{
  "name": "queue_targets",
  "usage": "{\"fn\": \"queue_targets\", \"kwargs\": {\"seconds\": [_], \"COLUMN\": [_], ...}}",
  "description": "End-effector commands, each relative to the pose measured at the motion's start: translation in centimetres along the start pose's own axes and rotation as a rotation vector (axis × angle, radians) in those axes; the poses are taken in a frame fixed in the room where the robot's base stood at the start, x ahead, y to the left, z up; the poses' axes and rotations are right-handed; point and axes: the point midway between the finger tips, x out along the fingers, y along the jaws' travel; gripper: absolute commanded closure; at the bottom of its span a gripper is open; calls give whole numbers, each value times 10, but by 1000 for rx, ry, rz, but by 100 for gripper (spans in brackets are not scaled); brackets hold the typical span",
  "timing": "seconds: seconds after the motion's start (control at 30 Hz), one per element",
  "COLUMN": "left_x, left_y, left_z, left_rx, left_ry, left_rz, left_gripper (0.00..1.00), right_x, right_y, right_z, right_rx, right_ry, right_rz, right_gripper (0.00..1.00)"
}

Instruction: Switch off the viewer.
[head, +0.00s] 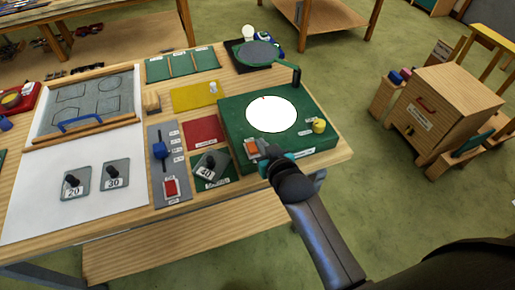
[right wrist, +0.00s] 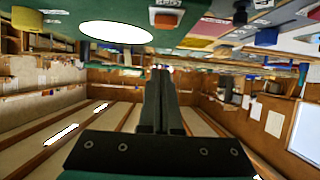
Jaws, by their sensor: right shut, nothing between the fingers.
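The viewer (head: 318,103) is a green box near the table's right end. Its round window (head: 270,114) is bright white, and it also shows in the right wrist view (right wrist: 117,32). A yellow knob (head: 319,126) sits at its right front. An orange-red rocker switch (head: 251,147) is at its left front corner and shows in the right wrist view (right wrist: 166,19). My right gripper (head: 263,148) is shut and empty, with its fingertips close beside the switch; whether they touch it I cannot tell. The fingers also show in the right wrist view (right wrist: 162,72). My left gripper is not in view.
Left of the viewer are a weight marked 40 (head: 211,166) and a grey panel (head: 157,133) with a blue slider and red switch. A green-rimmed magnifier (head: 262,52) stands behind the viewer. A wooden cabinet (head: 440,110) stands on the floor at right.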

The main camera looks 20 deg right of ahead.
Motion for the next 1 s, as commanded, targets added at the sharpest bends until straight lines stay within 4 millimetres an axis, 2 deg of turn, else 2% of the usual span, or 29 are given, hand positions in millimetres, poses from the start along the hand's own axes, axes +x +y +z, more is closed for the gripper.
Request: {"fn": "queue_targets", "kwargs": {"seconds": [0.3,0.4,0.6,1.0], "left_x": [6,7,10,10], "left_y": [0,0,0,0], "left_z": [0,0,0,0], "left_rx": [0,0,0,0], "left_ry": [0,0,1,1], "left_rz": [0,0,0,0], "left_gripper": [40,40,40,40], "right_x": [47,50,54,55], "right_y": [0,0,0,0], "right_z": [0,18,35,39], "right_rx": [1,2,1,0], "right_ry": [0,-6,-2,0], "right_rz": [0,0,0,0], "right_gripper": [100,100,100,100]}}
